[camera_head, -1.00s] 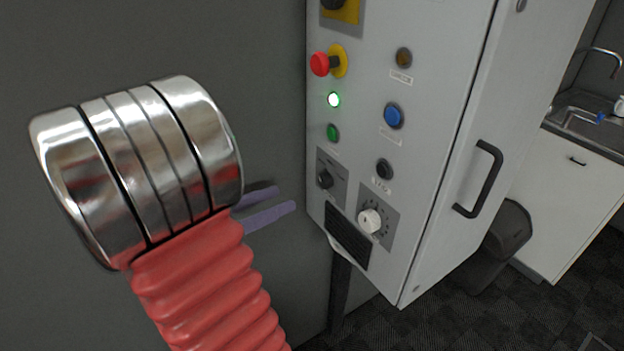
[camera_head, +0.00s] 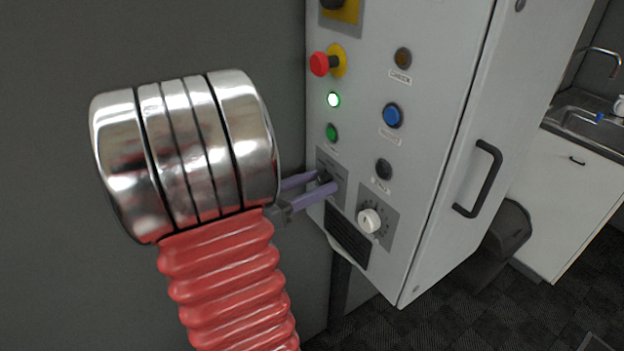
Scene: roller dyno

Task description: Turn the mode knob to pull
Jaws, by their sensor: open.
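The control cabinet (camera_head: 440,120) is light grey and stands right of centre in the head view. A small black knob (camera_head: 325,177) sits on a grey plate at its lower left; its lettering is too small to read. My gripper (camera_head: 326,182) is open, with two purple fingers around or very close to this black knob, one above and one below. Whether they touch it I cannot tell. A white dial knob (camera_head: 369,220) with marks around it sits on a second plate to the lower right.
A red emergency button (camera_head: 321,64), a lit green lamp (camera_head: 333,100), a green button (camera_head: 332,132) and a blue button (camera_head: 393,115) lie above the knobs. A black vent (camera_head: 347,236) is below. A black door handle (camera_head: 478,180) sticks out at the right.

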